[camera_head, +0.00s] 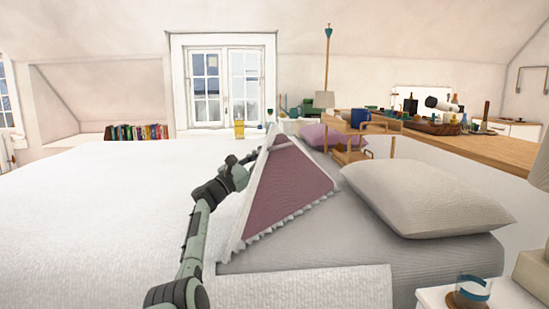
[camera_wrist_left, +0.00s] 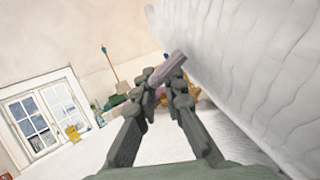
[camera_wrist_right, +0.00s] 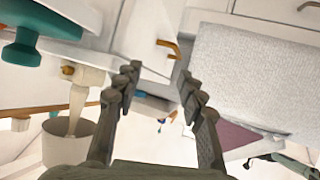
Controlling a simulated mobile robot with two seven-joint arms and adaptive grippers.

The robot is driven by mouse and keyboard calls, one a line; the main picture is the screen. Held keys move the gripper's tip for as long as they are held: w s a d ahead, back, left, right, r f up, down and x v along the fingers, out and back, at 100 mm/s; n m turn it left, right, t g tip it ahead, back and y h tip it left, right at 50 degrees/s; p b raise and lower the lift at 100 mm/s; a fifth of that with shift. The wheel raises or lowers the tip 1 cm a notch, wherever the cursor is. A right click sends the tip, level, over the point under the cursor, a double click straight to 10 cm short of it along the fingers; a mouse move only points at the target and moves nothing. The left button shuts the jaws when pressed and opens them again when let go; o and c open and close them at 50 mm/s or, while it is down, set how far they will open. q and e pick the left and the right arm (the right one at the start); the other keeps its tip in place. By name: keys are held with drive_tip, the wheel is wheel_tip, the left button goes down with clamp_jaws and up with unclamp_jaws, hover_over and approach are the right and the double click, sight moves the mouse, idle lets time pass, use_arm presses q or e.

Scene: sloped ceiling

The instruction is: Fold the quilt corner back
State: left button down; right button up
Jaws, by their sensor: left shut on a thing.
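The white quilt (camera_head: 100,200) covers the left and front of the bed. One part is lifted into a steep triangle that shows its purple underside (camera_head: 290,185) and ruffled edge. My left gripper (camera_head: 258,155) is at the upper left of this raised part, partly hidden by it. In the left wrist view my left gripper (camera_wrist_left: 166,88) is shut on a small bunched piece of the quilt (camera_wrist_left: 166,67), and white cloth rises beside it. My right gripper (camera_wrist_right: 158,82) is open and empty in the right wrist view; it does not show in the head view.
A pale pillow (camera_head: 425,195) lies on the grey sheet (camera_head: 340,235), right of the raised quilt. A purple pillow (camera_head: 318,136) lies behind. A nightstand with a glass (camera_head: 470,290) stands front right. A long wooden counter (camera_head: 490,148) with clutter is beyond the bed.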

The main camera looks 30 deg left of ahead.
use_arm(q)
drive_tip(key=w+a+f+n+y+b, duration=0.1)
drive_tip(key=a+f+n+y+b, duration=0.1)
drive_tip(key=a+f+n, duration=0.2)
drive_tip(key=shift+a+n+t+y+b, duration=0.3)
drive_tip(key=shift+a+n+b, duration=0.15)
drive_tip(key=shift+n, duration=0.25)
use_arm(e)
drive_tip(key=a+r+t+y, duration=0.2)
drive_tip(key=a+r+t, duration=0.2)
drive_tip(key=r, duration=0.4)
drive_tip(key=a+r+t+y, duration=0.3)
drive_tip(key=r+t, duration=0.1)
drive_tip(key=r, duration=0.4)
drive_tip(key=shift+a, duration=0.4)
use_arm(q)
drive_tip(key=shift+f, duration=0.1)
use_arm(e)
drive_tip(key=shift+s, duration=0.1)
use_arm(q)
drive_tip(key=c, duration=1.9)
unclamp_jaws()
